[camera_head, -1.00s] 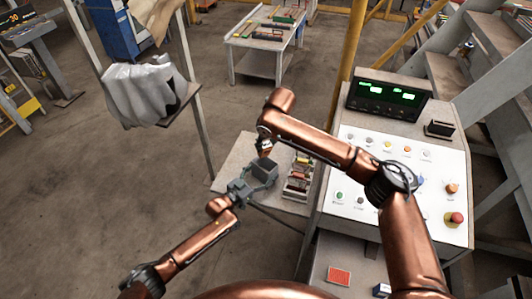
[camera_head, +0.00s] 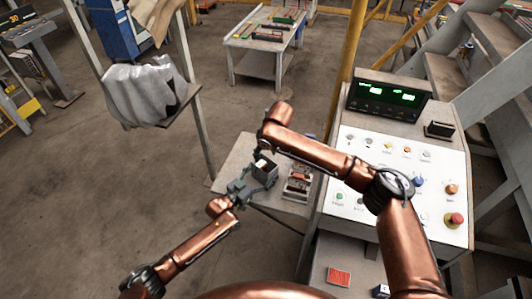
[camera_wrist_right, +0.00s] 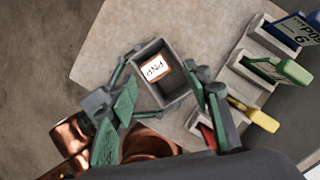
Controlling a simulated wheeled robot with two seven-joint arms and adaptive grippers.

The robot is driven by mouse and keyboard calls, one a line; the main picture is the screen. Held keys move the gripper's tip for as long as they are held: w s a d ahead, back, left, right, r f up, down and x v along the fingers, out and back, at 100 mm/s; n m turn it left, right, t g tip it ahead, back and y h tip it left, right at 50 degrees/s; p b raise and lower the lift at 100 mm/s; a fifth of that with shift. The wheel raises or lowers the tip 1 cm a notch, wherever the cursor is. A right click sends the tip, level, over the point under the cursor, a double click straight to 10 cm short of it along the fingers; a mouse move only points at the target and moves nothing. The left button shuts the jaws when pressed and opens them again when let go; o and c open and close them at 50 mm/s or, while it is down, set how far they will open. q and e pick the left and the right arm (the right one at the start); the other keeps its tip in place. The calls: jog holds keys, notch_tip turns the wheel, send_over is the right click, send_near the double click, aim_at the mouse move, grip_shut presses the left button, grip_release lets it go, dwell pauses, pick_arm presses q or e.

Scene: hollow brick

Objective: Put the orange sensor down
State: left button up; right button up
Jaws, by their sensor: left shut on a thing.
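The orange sensor (camera_wrist_right: 155,69), with a white label lettered "PNP", shows inside a hollow grey box (camera_wrist_right: 178,97) in the right wrist view. In the head view only its pale label (camera_head: 261,163) shows at the mouth of the box (camera_head: 266,178). My left gripper (camera_head: 244,190) is shut on the box from its lower left. My right gripper (camera_head: 261,154) is just above the box; in the wrist view its fingers (camera_wrist_right: 166,80) are spread apart on either side of the box. I cannot tell whether the sensor touches the box floor.
A pale small table (camera_head: 235,157) lies under the box. A rack with several coloured blocks (camera_head: 298,184) stands to the right; its green block (camera_wrist_right: 285,70) shows in the wrist view. A control panel (camera_head: 395,185) with buttons is further right. Open floor lies left.

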jog(key=shift+o, duration=0.2)
jog(key=shift+r, duration=0.15)
jog(key=v, duration=1.2)
jog(key=shift+r, duration=0.1)
pick_arm(q)
jog(key=o, duration=1.5)
jog(key=shift+o, duration=0.2)
jog(key=v, duration=1.2)
jog(key=shift+a, duration=0.1)
